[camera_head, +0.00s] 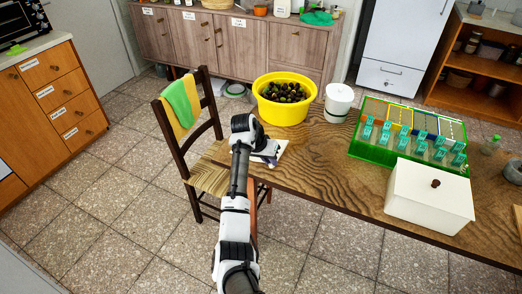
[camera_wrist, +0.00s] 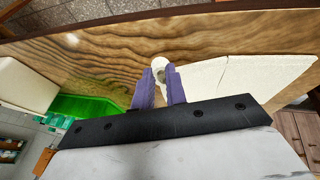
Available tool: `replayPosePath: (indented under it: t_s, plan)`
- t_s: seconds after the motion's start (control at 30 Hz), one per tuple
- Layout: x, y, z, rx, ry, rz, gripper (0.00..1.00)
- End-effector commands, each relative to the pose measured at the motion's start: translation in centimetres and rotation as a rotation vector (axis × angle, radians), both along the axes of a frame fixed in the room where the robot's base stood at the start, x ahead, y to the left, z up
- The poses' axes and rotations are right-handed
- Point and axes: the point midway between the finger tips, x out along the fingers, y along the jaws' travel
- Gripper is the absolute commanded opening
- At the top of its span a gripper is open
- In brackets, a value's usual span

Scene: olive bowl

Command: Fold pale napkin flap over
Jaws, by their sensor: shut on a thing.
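The pale napkin (camera_head: 282,147) lies at the left end of the wooden table, partly hidden behind my gripper (camera_head: 268,160). In the wrist view the napkin (camera_wrist: 225,75) spreads flat to the right of the fingers, with a thin crease line across it. In that view, my gripper's purple fingers (camera_wrist: 161,86) are close together around a small pale, rounded bit at the tips, which looks like part of the napkin. How much cloth is between the fingers is hidden.
A green tray (camera_head: 358,152) and white box (camera_head: 430,198) stand farther right. A chair (camera_head: 180,150) is at left. Bare wood (camera_head: 325,170) lies between napkin and box.

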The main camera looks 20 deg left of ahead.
Motion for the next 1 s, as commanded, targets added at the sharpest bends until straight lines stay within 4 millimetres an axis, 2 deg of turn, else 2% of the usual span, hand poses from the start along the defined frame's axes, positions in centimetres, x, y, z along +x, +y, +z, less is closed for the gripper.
replayPosePath:
  t_s: [0.03,0.17,0.53,0.8,1.0]
  plan:
    - [0.0,0.2,0.7,-0.028,0.0,0.002,0.01]
    - [0.1,0.6,1.0,-0.094,0.003,0.001,0.01]
    - [0.1,0.8,1.1,-0.122,0.003,0.0,0.01]
    - [0.1,1.7,1.9,-0.258,0.008,0.001,0.01]
    - [0.1,1.8,2.0,-0.277,0.008,0.0,0.01]
